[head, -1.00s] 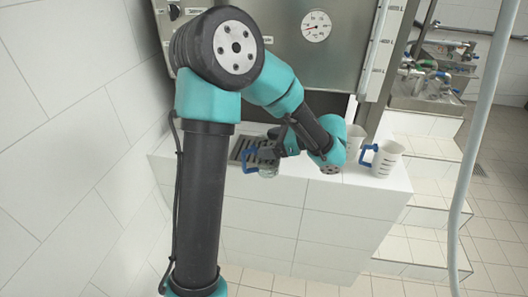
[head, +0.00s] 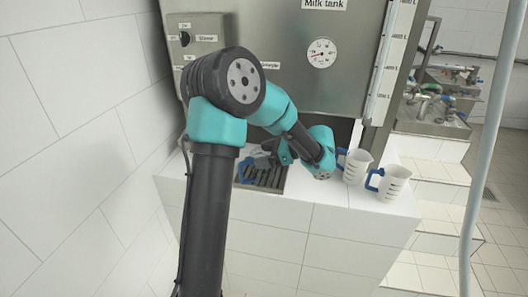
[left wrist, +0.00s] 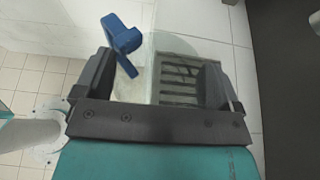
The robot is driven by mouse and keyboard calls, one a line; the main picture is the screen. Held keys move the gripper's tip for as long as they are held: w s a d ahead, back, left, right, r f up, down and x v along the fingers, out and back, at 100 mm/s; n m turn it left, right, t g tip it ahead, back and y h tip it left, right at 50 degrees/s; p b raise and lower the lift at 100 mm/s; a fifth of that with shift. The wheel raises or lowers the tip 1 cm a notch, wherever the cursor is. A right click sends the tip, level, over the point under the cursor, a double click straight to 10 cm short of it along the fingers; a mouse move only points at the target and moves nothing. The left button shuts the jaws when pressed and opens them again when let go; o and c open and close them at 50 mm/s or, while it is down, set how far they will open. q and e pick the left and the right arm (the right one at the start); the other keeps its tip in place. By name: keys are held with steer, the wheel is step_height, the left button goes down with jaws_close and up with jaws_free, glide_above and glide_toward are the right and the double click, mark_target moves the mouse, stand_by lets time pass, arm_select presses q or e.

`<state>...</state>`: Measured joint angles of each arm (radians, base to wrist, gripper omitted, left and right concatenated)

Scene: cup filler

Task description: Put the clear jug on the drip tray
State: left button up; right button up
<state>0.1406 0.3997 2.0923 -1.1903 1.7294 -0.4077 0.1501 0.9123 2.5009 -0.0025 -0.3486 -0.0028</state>
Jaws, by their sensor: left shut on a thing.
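The clear jug (head: 258,162) is see-through and hard to make out; its blue handle (head: 243,171) points left. My left gripper (head: 268,154) is shut on the jug. In the left wrist view the jug (left wrist: 150,72) sits between the two fingers of my left gripper (left wrist: 160,84), with the blue handle sticking out at the upper left. The dark slotted drip tray (head: 268,181) lies in the counter below and around the jug; its slots (left wrist: 185,75) also show in the left wrist view. I cannot tell whether the jug touches the tray. My right gripper is out of view.
Two white jugs with blue handles, one nearer the tank (head: 356,167) and one nearer the corner (head: 392,183), stand on the white tiled counter (head: 320,193) to the right. The steel milk tank (head: 285,55) rises behind. A tiled wall (head: 80,130) is at the left.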

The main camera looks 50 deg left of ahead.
arm_select(q)
steer(key=w+a, duration=0.6)
steer(key=a, duration=0.1)
steer(key=shift+w+f, duration=0.2)
steer(key=shift+f, duration=0.25)
steer(key=shift+f, duration=1.9)
steer(key=o, duration=1)
